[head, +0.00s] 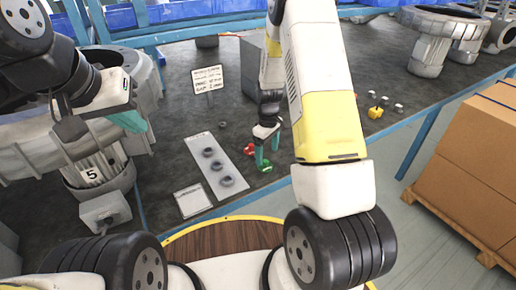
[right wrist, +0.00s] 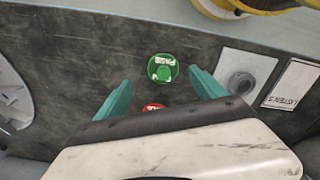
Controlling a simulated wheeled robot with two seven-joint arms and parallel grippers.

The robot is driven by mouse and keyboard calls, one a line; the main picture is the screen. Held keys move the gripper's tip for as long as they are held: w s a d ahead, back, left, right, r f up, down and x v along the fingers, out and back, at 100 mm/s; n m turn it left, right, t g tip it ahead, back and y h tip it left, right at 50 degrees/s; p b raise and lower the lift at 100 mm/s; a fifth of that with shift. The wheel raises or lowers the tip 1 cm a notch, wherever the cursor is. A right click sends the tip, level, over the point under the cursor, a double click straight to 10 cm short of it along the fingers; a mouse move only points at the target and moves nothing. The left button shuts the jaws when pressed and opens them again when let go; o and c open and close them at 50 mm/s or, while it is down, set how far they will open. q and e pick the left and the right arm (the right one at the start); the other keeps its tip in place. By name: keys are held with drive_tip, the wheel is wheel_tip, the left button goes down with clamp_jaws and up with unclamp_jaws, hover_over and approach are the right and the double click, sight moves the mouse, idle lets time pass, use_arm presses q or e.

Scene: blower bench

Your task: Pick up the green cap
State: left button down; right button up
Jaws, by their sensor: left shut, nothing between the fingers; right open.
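The green cap (head: 264,169) lies on the dark bench top near its front edge, and it also shows in the right wrist view (right wrist: 163,68). My right gripper (head: 267,160) is open and points down at the cap. In the right wrist view the cap appears between and slightly beyond the two teal fingertips (right wrist: 159,80), with clear space on both sides; nothing is held. My left gripper (head: 138,122) is shut and empty, by the grey blower housing at the left.
A red cap (head: 249,149) lies beside the green one, partly hidden by my gripper in the right wrist view (right wrist: 153,107). A pale plate (head: 203,140) with dark rings and a printed card (head: 192,200) lie left. A yellow part (head: 376,112) lies right; cardboard boxes (head: 470,160) stand beyond the bench.

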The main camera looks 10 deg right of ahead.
sight(265, 161)
drive_tip(key=f, duration=0.4)
drive_tip(key=shift+a+f, duration=0.3)
drive_tip(key=shift+f, duration=0.05)
drive_tip(key=c, duration=1.4)
drive_tip(key=shift+c, duration=0.2)
drive_tip(key=shift+r, duration=0.2)
